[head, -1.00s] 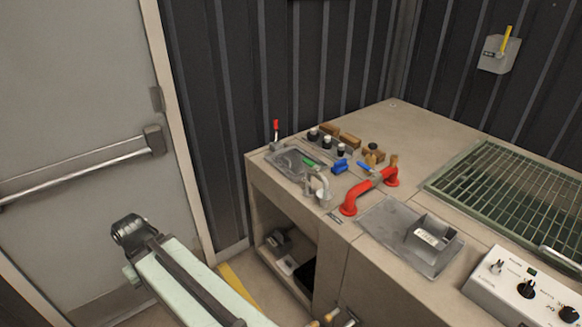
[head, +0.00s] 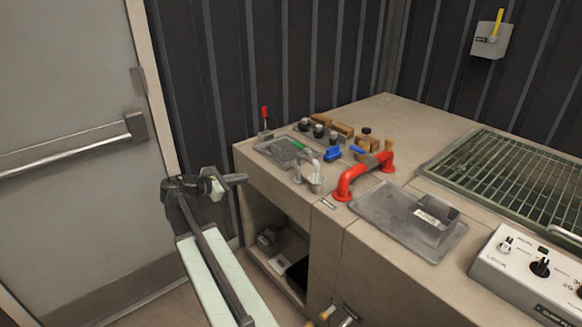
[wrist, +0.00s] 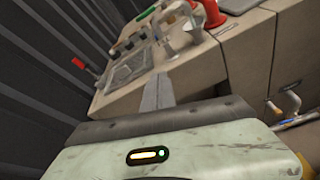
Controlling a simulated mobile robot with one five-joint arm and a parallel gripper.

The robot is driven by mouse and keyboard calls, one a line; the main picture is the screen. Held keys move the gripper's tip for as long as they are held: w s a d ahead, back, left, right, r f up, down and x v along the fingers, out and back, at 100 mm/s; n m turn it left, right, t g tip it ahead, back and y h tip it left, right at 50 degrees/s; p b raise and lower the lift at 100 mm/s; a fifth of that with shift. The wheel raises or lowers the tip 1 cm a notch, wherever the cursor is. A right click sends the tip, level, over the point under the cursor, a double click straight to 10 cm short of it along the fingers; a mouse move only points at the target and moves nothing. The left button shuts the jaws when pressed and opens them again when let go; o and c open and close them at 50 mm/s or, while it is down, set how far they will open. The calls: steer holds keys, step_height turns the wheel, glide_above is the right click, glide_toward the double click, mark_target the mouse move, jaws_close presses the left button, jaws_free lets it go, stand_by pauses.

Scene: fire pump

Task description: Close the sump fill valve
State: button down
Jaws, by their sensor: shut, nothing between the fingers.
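My gripper (head: 242,179) is shut and empty, left of the bench's front left corner and pointing right. In the wrist view its closed fingers (wrist: 158,92) point at the bench front below the sump basin (wrist: 127,72). In the head view the grey basin (head: 285,150) is set into the bench top. No readable label tells me which is the sump fill valve.
A red pipe (head: 352,181) arches over the bench right of the spout, near blue handles (head: 333,153). Black knobs (head: 318,131) line the back of the basin. A control box (head: 530,275) is at right. A door (head: 65,190) is at left. The bench has an open cubby below.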

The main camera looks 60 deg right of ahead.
mark_target(296, 146)
steer(key=s+d+r+n+g+h, duration=0.2)
steer(key=d+r+n, duration=0.1)
steer(key=d, duration=0.3)
steer(key=shift+s+d+r+h+b, duration=0.2)
steer(key=shift+d+r+h+b, duration=0.2)
steer(key=shift+r+b, duration=0.1)
steer(key=x, duration=1.4)
steer(key=shift+f, duration=0.1)
